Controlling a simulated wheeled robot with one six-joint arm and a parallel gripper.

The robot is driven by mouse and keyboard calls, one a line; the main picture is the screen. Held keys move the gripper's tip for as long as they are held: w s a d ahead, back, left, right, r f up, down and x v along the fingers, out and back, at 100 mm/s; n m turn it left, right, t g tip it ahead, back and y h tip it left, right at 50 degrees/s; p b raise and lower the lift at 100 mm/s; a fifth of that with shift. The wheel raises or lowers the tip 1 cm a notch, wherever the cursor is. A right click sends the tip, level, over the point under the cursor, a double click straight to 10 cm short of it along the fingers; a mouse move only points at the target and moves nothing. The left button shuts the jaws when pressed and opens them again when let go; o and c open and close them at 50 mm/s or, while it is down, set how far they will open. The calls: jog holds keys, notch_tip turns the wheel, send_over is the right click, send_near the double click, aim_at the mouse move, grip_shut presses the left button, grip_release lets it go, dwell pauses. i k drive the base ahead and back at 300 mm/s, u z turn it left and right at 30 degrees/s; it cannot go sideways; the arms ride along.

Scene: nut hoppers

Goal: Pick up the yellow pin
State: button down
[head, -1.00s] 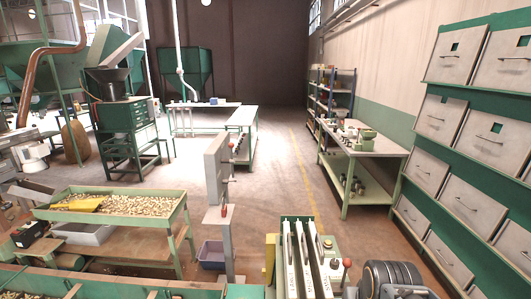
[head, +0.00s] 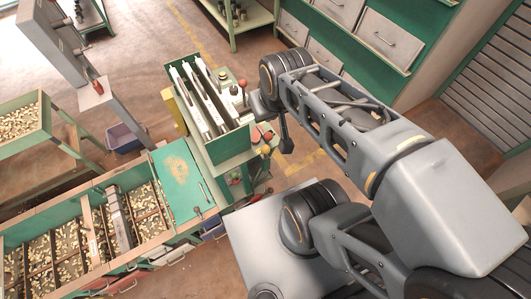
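I cannot make out a yellow pin for certain in the head view. A small work stand (head: 228,143) at the centre carries a green box with long pale bars (head: 205,100). Red and orange knobs (head: 262,133) show at its right side, with small parts below them that are too small to tell. My arm reaches in from the right, and its dark end, my gripper (head: 286,144), hangs just right of these knobs. Its fingers are too small and dark to tell open from shut, and I see nothing held in it.
A grey post (head: 100,98) stands at upper left by a purple bin (head: 126,138). Drawer cabinets (head: 385,38) line the back right.

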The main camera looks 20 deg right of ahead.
aim_at(264, 148)
jog(key=u, duration=0.05)
jog(key=k, duration=1.05)
jog(key=u, duration=0.9)
jog(key=i, duration=0.65)
jog(key=z, duration=0.45)
